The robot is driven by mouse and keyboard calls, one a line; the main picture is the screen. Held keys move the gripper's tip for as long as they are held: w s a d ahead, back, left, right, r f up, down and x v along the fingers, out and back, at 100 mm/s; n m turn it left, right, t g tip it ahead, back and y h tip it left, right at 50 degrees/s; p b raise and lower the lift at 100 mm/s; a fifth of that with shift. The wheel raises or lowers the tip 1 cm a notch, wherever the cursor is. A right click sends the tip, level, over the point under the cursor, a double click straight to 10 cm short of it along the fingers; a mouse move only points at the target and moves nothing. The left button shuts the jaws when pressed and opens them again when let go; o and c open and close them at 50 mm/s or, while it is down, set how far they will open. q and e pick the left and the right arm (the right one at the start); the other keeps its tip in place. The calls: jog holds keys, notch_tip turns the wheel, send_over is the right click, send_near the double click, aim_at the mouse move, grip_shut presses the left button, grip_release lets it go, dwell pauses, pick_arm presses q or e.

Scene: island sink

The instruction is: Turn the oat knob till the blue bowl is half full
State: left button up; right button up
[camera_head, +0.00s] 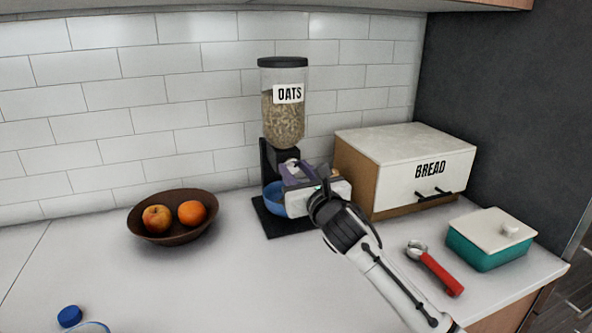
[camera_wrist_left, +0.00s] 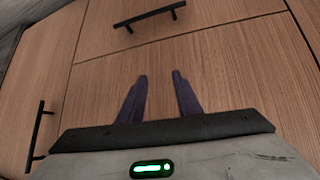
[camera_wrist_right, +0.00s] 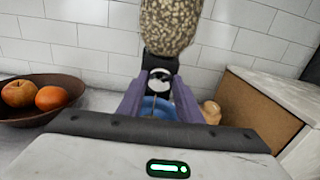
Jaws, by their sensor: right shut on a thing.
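The oat dispenser (camera_head: 284,115) stands against the tiled wall, its clear hopper largely filled with oats and labelled OATS. My right gripper (camera_head: 288,170) reaches its outlet and is shut on the pale round knob (camera_wrist_right: 160,77), seen between the purple fingers in the right wrist view. The blue bowl (camera_head: 272,196) sits under the outlet on the black base (camera_head: 272,222). My gripper hides much of the bowl, and its fill level cannot be seen. My left gripper (camera_wrist_left: 160,78) is open and empty in front of wooden cabinet fronts.
A brown bowl (camera_head: 160,236) with an apple and an orange stands left of the dispenser. A bread box (camera_head: 401,163) stands close on the right. The front left counter is mostly clear.

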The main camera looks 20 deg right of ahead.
jog(key=shift+r+m+p, duration=0.15)
jog(key=shift+m+p, duration=0.5)
jog(key=shift+m, duration=0.25)
jog(key=m+p, duration=0.1)
jog(key=m, duration=0.1)
jog(key=shift+m, duration=0.3)
jog(key=m, duration=0.2)
jog(key=shift+f+m, duration=0.2)
jog(key=shift+m, duration=0.2)
jog(key=shift+d+m, duration=0.1)
jog(key=shift+m, duration=1.8)
jog(key=o, duration=1)
jog(key=shift+o, duration=0.2)
jog(key=s, duration=1)
jog(key=shift+s+d+b, duration=0.15)
jog(key=shift+b, duration=0.15)
